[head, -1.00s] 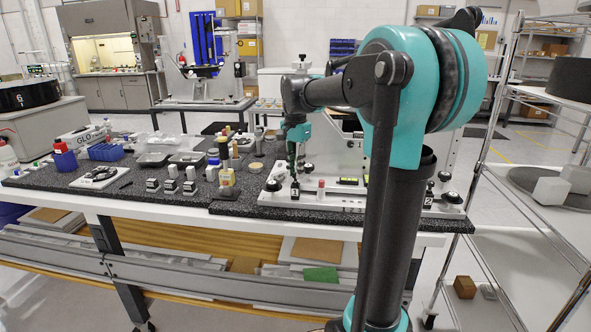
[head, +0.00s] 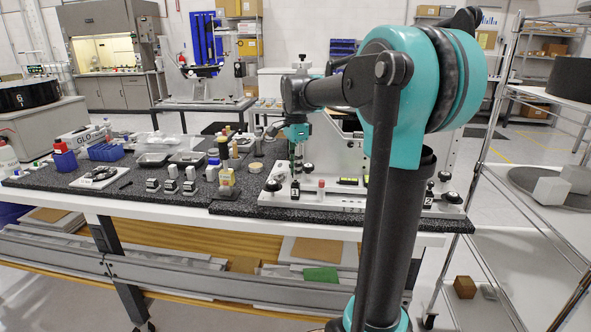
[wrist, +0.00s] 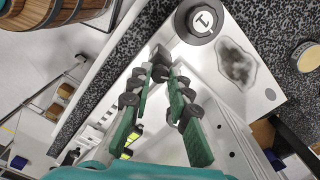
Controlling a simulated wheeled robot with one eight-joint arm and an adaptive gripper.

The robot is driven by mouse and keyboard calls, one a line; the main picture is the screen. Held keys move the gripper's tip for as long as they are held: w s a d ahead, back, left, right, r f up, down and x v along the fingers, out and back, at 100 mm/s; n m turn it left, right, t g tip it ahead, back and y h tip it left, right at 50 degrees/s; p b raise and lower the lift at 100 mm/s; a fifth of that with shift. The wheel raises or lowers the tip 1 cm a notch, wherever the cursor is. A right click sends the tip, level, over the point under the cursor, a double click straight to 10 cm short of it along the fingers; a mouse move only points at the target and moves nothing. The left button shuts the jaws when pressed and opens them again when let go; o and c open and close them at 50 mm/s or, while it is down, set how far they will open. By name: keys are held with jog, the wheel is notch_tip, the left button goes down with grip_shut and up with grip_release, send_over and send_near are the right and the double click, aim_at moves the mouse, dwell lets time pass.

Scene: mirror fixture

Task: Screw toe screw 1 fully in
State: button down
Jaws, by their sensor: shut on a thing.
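My gripper (head: 294,168) points down over the left part of the white fixture plate (head: 330,202). It stands at the black piece marked 1 (head: 295,191). In the wrist view my gripper (wrist: 162,72) has its green-padded fingers closing together at the tips. A small dark piece (wrist: 161,56) shows at the tips; it appears to be toe screw 1, mostly hidden, and its depth cannot be told. A round black knob with a white mark (wrist: 203,20) sits just beyond the tips, apart from them.
A black piece marked 2 (head: 428,198) stands on the plate's right side. A red-topped post (head: 321,185) stands right of my gripper. Bottles (head: 226,178) and small blocks (head: 171,187) stand left on the dark bench top (head: 110,200).

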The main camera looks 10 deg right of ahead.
jog(key=c, duration=1.4)
grip_release()
notch_tip(320, 180, up, 12)
